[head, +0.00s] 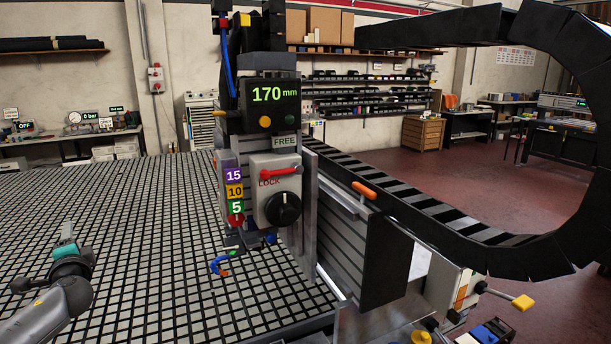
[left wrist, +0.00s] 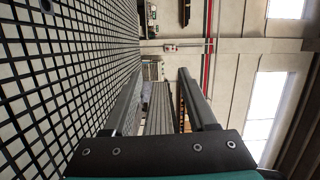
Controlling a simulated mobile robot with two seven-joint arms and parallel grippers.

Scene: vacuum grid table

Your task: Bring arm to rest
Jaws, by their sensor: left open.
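My left gripper (head: 67,231) is at the left of the head view, at the end of my grey arm. It appears above the grid table (head: 140,240), with nothing near it. In the left wrist view my left gripper (left wrist: 160,80) shows two dark fingers spread apart, with nothing between them. The grid table (left wrist: 60,70) fills the left of that view, turned on its side. My right gripper is in neither view.
A machine head with a "170 mm" display (head: 275,95), a red lever (head: 281,172) and a black knob (head: 284,208) stands at the table's right part. The table's left part is clear.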

